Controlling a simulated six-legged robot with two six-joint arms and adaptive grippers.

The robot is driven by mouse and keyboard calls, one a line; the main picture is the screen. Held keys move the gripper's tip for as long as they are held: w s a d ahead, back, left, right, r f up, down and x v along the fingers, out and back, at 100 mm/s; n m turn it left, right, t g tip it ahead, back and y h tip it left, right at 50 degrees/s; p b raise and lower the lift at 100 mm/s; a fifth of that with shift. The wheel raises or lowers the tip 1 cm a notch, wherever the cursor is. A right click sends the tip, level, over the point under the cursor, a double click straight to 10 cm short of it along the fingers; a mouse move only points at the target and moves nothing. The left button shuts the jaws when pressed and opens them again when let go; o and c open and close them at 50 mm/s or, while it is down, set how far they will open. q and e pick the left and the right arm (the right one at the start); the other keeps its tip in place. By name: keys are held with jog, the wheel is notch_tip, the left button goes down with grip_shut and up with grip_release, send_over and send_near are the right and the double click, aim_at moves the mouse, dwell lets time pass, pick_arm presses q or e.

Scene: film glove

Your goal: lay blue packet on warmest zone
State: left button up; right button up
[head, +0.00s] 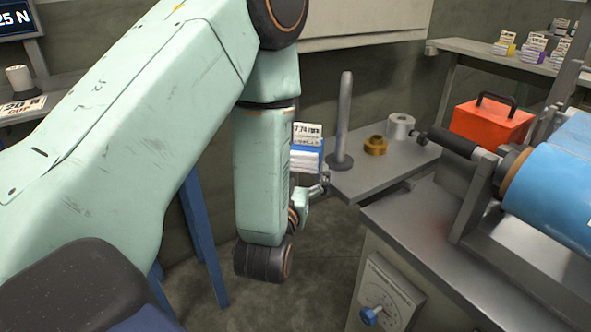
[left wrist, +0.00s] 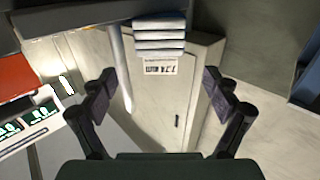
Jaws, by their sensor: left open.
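The blue packet (head: 307,158) shows in the head view just right of my left forearm, with a white card printed in black above its blue and white body. My left arm hides its left side. My left gripper (head: 322,187) is low beside it, mostly hidden by the arm. In the left wrist view the left gripper (left wrist: 158,88) is open, with nothing between its fingers. A metal bench top (head: 415,218) has a faint reddish patch. I cannot tell which zone is warmest.
A grey side shelf (head: 375,172) holds an upright metal post (head: 344,125), a brass piece (head: 376,145) and a metal spool (head: 400,126). An orange box (head: 490,122) and a large blue roller (head: 555,195) stand at right. Small packets (head: 533,47) sit on the back shelf.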

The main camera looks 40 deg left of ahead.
aim_at(306, 147)
pick_arm(q)
jog(key=shift+o, duration=0.3)
jog(key=shift+v, duration=0.75)
jog(key=shift+o, duration=0.2)
jog(key=w, duration=0.1)
jog(key=w+f+b, duration=0.1)
jog(key=w, duration=0.1)
jog(key=w+a, duration=0.1)
jog(key=shift+w+a+f, duration=0.1)
jog(key=shift+w+f, duration=0.1)
jog(key=shift+w, duration=0.15)
jog(key=shift+w+a+r+b, duration=0.1)
jog(key=shift+w+a+b, duration=0.2)
jog(key=shift+w, duration=0.35)
jog(key=x, duration=0.1)
jog(key=b+x, duration=0.1)
jog(key=x, duration=0.2)
jog(key=shift+a+r+b, duration=0.3)
jog(key=shift+a+b, duration=0.1)
jog(key=shift+a, duration=0.05)
jog(key=shift+w+a+r, duration=0.1)
jog(key=shift+w+a, duration=0.1)
jog(key=shift+w, duration=0.5)
jog(key=c, duration=1.4)
jog(key=shift+c, duration=0.2)
